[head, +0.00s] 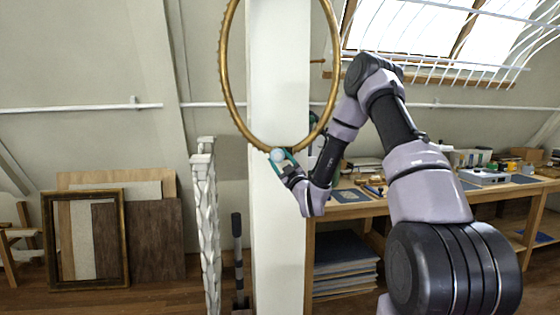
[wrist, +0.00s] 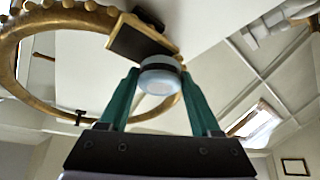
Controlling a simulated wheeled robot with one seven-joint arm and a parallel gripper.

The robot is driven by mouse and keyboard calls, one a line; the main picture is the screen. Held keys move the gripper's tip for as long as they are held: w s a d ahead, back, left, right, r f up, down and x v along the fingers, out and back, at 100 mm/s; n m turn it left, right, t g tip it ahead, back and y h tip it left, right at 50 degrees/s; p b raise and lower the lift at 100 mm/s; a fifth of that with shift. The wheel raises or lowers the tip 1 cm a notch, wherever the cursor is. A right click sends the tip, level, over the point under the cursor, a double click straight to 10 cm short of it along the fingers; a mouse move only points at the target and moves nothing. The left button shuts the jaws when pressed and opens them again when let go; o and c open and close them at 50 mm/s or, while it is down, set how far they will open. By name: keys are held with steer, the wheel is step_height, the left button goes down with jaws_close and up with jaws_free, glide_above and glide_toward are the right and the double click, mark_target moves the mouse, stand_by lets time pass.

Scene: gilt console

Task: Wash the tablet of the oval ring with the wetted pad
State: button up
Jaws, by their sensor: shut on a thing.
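The gilt oval ring (head: 226,77) is upright against a white pillar, and its lower end is near my gripper (head: 281,160). In the wrist view the ring (wrist: 14,50) curves across the left, with gold beads along its top edge. The tablet (wrist: 135,42) is a dark plate with a gilt edge on the ring. My gripper (wrist: 160,78) has green fingers shut on a pale round pad (wrist: 158,82) with a dark band. The pad also shows in the head view (head: 277,155). It overlaps the tablet's lower edge in the wrist view; I cannot tell whether they touch.
The white pillar (head: 278,230) stands behind the ring. A workbench (head: 350,209) with tools is to the right, with stacked boards (head: 345,265) below. A pale textured post (head: 205,220) stands left of the pillar. Framed panels (head: 85,240) lean at the far left wall.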

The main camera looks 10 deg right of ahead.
mark_target(290, 151)
steer(key=shift+w, duration=0.5)
steer(key=shift+d, duration=0.1)
steer(key=shift+w+d, duration=0.1)
steer(key=shift+d, duration=2.75)
steer(key=shift+s+a, duration=0.2)
steer(key=shift+a, duration=2.75)
steer(key=shift+w+r, duration=0.15)
steer(key=shift+d, duration=0.1)
